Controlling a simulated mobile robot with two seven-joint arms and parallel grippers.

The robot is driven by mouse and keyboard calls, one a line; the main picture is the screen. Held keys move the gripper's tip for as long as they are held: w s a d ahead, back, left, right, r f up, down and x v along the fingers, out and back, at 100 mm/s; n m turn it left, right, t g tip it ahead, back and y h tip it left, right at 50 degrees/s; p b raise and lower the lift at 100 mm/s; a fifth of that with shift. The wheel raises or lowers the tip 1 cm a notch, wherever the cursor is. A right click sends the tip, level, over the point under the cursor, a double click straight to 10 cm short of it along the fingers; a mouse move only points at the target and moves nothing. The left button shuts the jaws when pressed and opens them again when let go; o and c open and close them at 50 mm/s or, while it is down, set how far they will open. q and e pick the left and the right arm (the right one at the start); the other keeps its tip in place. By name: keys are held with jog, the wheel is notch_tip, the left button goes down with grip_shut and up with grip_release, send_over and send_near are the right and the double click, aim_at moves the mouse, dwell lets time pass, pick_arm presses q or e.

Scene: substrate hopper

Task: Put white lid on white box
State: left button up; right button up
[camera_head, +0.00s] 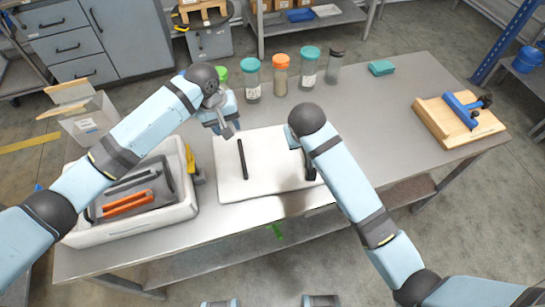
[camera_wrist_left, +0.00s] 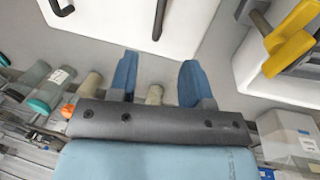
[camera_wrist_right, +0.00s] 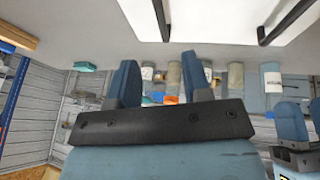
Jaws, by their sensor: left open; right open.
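The white lid (camera_head: 262,182) lies flat on the table, right of the white box, with two black bar handles on top. The lid also shows at the top of the left wrist view (camera_wrist_left: 110,14) and the right wrist view (camera_wrist_right: 205,18). The open white box (camera_head: 178,214) stands on the table's left end with orange- and black-handled tools inside. My left gripper (camera_wrist_left: 158,75) is open and empty near the lid's far left corner. My right gripper (camera_wrist_right: 160,78) is open and empty by the lid's right side, mostly hidden by my arm in the head view.
Several lidded jars (camera_head: 280,75) stand along the table's back edge. A yellow clamp (camera_head: 193,160) is at the box's right side. A wooden board with a blue tool (camera_head: 455,125) lies at the right. The table between is clear.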

aim_at(241, 150)
pick_arm(q)
jog(key=d+f, duration=0.1)
jog(key=f, duration=0.8)
jog(key=d+f, duration=0.1)
jog(key=f, duration=0.3)
jog(key=shift+w+d+f, duration=0.2)
jog(key=shift+d+f, duration=0.05)
jog(key=shift+d, duration=0.1)
pick_arm(e)
jog(key=x, duration=1.3)
jog(key=shift+w+f, duration=0.2)
jog(key=shift+f, duration=0.15)
pick_arm(q)
grip_shut()
pick_arm(e)
grip_shut()
